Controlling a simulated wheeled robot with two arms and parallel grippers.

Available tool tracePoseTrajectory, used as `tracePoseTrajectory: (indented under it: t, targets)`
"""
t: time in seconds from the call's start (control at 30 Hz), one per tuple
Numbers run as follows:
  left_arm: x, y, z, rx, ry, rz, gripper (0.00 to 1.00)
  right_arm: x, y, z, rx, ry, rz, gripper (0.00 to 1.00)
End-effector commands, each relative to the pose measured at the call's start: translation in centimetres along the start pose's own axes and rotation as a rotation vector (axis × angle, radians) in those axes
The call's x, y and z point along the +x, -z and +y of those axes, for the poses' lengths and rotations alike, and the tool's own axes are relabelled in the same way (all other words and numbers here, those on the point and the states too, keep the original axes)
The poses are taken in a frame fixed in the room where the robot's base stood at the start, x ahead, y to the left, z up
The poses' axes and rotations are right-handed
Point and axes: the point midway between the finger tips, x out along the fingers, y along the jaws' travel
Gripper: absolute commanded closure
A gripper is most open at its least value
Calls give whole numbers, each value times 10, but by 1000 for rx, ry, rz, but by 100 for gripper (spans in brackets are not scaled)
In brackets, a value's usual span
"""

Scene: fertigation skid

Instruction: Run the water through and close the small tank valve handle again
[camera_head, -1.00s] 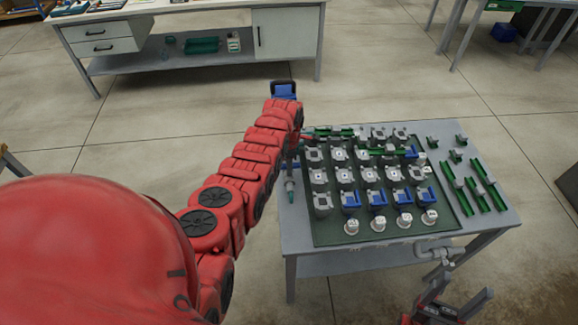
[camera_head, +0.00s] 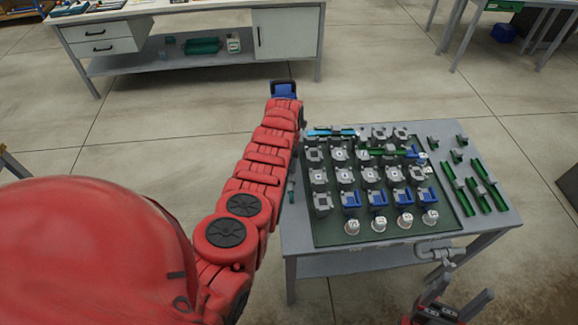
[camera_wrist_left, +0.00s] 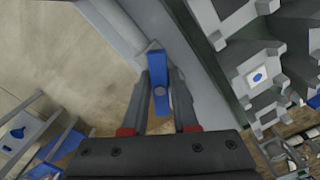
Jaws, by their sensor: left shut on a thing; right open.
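In the left wrist view, my left gripper (camera_wrist_left: 162,85) is shut on a blue handle (camera_wrist_left: 160,98), one finger on each side. The handle sits on a grey fitting beside the table edge; I take it for the small tank valve handle. A strip at the board's back left shows bright blue, like water in a channel (camera_head: 333,132). My right gripper (camera_head: 450,290) is open and empty, low at the table's front right.
The grey table (camera_head: 292,238) carries a dark green board (camera_head: 330,237) with several grey blocks, blue-handled parts and white cups (camera_head: 378,224). Loose green strips (camera_head: 453,188) lie at its right. A grey pipe fitting (camera_head: 437,252) juts from the front edge. A white cabinet bench (camera_head: 287,35) stands behind.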

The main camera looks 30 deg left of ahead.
Motion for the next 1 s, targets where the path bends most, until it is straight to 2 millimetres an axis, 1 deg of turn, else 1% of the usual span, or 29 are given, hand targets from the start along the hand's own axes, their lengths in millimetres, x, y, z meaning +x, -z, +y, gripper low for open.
tracePoseTrajectory:
  t: [0.03,0.1,0.17,0.3,0.4,0.7,1.0]
  targets:
    - [1,2,-5,-47,5,9,100,1,0,0,0,0,0,33]
    - [4,4,-5,-129,6,15,100,-2,0,0,0,0,0,33]
    - [6,2,-4,-161,3,11,100,-12,-2,-1,0,0,0,33]
    - [7,3,-6,-228,8,12,100,-25,-4,-1,0,0,0,33]
    - [8,-2,-2,-233,-3,3,100,-41,-7,-2,0,0,0,33]
    - [3,-9,3,-262,-15,-12,100,-80,-14,-4,0,0,0,33]
    - [3,-7,2,-297,-10,-14,100,-118,-20,-6,0,0,0,33]
